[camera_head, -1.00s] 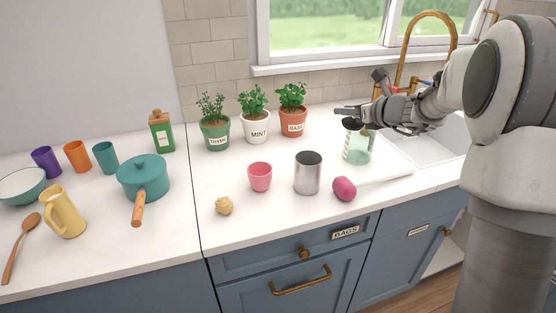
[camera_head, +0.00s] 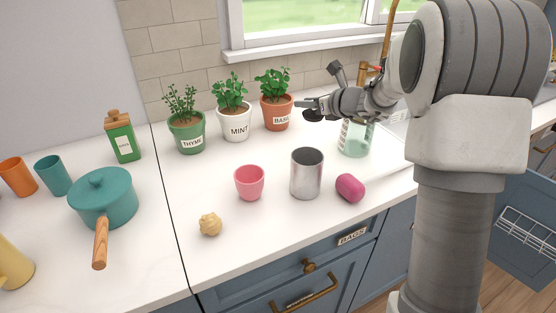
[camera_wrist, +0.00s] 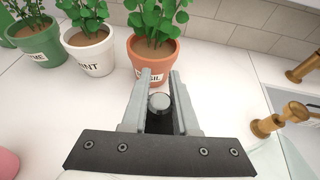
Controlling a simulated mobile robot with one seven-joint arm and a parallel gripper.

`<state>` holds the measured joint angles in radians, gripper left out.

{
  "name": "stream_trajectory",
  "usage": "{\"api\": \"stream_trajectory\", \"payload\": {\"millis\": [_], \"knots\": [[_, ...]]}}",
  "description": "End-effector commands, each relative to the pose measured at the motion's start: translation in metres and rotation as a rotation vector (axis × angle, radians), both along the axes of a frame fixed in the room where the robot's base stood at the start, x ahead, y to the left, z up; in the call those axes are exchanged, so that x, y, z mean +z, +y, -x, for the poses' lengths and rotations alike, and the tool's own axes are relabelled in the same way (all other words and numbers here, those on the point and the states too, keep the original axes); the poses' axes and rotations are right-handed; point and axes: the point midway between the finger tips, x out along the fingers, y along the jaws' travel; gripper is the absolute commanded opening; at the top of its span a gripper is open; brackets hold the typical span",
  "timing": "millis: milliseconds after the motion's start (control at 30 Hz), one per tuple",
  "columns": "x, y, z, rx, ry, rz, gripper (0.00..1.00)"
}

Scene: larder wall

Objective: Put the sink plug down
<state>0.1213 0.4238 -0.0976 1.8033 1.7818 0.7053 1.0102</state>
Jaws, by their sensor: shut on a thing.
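My gripper (camera_head: 306,105) is shut on the sink plug (camera_head: 314,115), a dark disc that hangs just under the fingers in the head view. In the wrist view the plug's round grey knob (camera_wrist: 158,102) sits between the two fingers, with its black body below. The gripper holds it above the white counter (camera_head: 222,176), in front of the basil pot (camera_head: 276,113) and up and left of the clear green-tinted jar (camera_head: 354,139). Part of the sink is hidden behind my arm.
A steel canister (camera_head: 306,174), a pink cup (camera_head: 249,182), a magenta object (camera_head: 350,187) and a ginger-like lump (camera_head: 210,224) stand nearer the front edge. Thyme (camera_head: 186,131) and mint (camera_head: 234,122) pots line the back. A brass tap (camera_wrist: 281,120) is at right. Counter between pots and cup is clear.

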Motion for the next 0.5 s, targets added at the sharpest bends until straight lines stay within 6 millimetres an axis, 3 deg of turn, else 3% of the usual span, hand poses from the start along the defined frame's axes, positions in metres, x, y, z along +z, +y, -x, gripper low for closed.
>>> {"api": "stream_trajectory", "payload": {"millis": [100,367,500], "knots": [[-0.027,0.000,0.000,0.000,0.005,0.001,0.00],[-0.055,0.000,0.000,0.000,0.003,0.001,0.00],[-0.080,0.000,0.000,0.000,0.005,0.002,0.00]]}}
